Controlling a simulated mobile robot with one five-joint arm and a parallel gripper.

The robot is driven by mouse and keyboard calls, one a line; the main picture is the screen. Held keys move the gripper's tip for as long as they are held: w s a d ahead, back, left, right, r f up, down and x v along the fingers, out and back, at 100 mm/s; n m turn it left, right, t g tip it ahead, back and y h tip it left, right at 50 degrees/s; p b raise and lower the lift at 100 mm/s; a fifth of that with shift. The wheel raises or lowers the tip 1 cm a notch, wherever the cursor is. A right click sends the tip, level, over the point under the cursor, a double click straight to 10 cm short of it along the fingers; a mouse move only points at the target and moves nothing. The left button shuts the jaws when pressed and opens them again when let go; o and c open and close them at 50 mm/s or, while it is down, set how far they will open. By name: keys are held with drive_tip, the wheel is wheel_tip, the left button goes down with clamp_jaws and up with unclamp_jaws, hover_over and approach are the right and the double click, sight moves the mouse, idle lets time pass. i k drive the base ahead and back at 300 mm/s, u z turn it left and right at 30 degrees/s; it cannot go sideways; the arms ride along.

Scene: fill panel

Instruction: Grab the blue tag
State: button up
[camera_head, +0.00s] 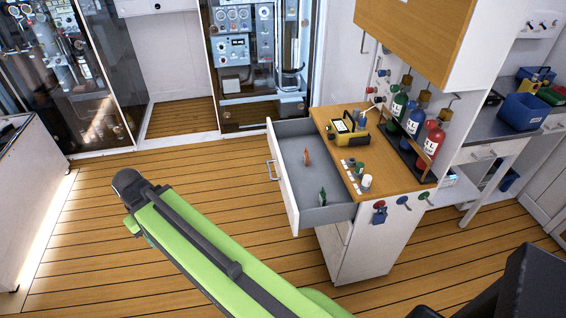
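A small blue piece (380,217), which looks like the blue tag, hangs at the red valve knob on the front side of the wood-topped cabinet. It is too small for me to see how it is attached. In the open drawer (290,180) an orange tag (307,157) and a green tag (322,197) stand upright, apart from each other. My green arm crosses the lower left of the view, well apart from the cabinet. I cannot make out my gripper's fingers anywhere.
A blue knob (403,201) and a green knob (425,196) sit beside the red one. The wooden floor (220,190) left of the drawer is clear.

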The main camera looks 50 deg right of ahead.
sight(380, 218)
drive_tip(key=z, duration=1.45)
drive_tip(key=k, duration=0.85)
drive_tip(key=u, duration=0.05)
drive_tip(key=i, duration=0.85)
drive_tip(key=z, duration=0.05)
